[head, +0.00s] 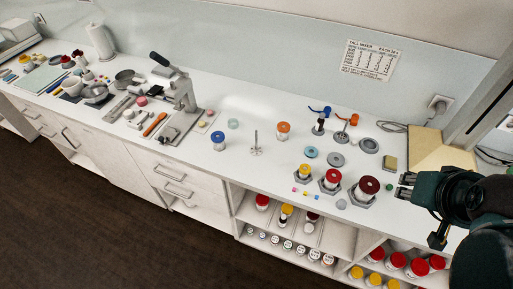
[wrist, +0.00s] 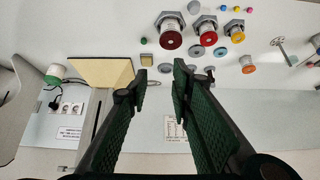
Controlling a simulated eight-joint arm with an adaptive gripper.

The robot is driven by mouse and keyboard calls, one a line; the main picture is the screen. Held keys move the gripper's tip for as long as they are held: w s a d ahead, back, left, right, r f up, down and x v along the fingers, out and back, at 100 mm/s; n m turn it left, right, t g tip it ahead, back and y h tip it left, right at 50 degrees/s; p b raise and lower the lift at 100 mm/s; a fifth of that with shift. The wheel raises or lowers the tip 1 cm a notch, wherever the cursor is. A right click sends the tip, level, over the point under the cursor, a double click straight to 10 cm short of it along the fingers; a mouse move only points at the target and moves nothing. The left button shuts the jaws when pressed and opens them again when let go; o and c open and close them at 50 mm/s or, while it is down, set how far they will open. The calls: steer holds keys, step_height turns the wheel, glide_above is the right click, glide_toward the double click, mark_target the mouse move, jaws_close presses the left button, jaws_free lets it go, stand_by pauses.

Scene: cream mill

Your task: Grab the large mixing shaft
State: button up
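Several shaft-like parts stand on the white counter; I cannot tell for sure which one is the large mixing shaft. A thin metal shaft with a bladed foot (head: 256,145) stands upright mid-counter; it also shows at the right of the wrist view (wrist: 281,46). A shaft with a wide round disc foot (head: 342,135) stands further right, beside a shorter dark-topped one (head: 318,127). My gripper (head: 405,186) is at the right end of the counter, right of these parts. In the wrist view its fingers (wrist: 160,70) are apart with nothing between them.
Red-topped jars in hex holders (head: 330,181) (head: 365,190) and a yellow-topped one (head: 303,173) stand at the front edge. A tan block (head: 389,163), grey discs (head: 370,145), an orange-topped jar (head: 283,131) and a blue-topped jar (head: 218,141) are nearby. A beige board (head: 440,152) lies behind my gripper.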

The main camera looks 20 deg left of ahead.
steer(key=w+a+f+n+g+y+p, duration=0.1)
steer(key=w+a+n+g, duration=0.1)
steer(key=w+a+n, duration=0.6)
steer(key=w+a+f+n+g, duration=0.15)
steer(key=w+a+n, duration=0.25)
steer(key=w+a, duration=0.75)
steer(key=shift+w+a+f+n+g+h+p, duration=0.2)
steer(key=shift+a+f+n+g, duration=0.4)
steer(key=shift+a+f+n, duration=3.1)
steer(key=shift+w+a+f+m+g+h+p, duration=0.2)
steer(key=shift+a+f+g, duration=0.45)
steer(key=shift+a+f, duration=3.7)
steer(key=shift+w+a+f+n+g+h+p, duration=0.2)
steer(key=shift+a+f+n+g, duration=1.1)
steer(key=shift+a, duration=5.8)
steer(key=shift+w+r+n+t, duration=0.1)
steer(key=shift+r+n+t, duration=0.35)
steer(key=shift+t, duration=0.25)
steer(key=shift+f, duration=1.3)
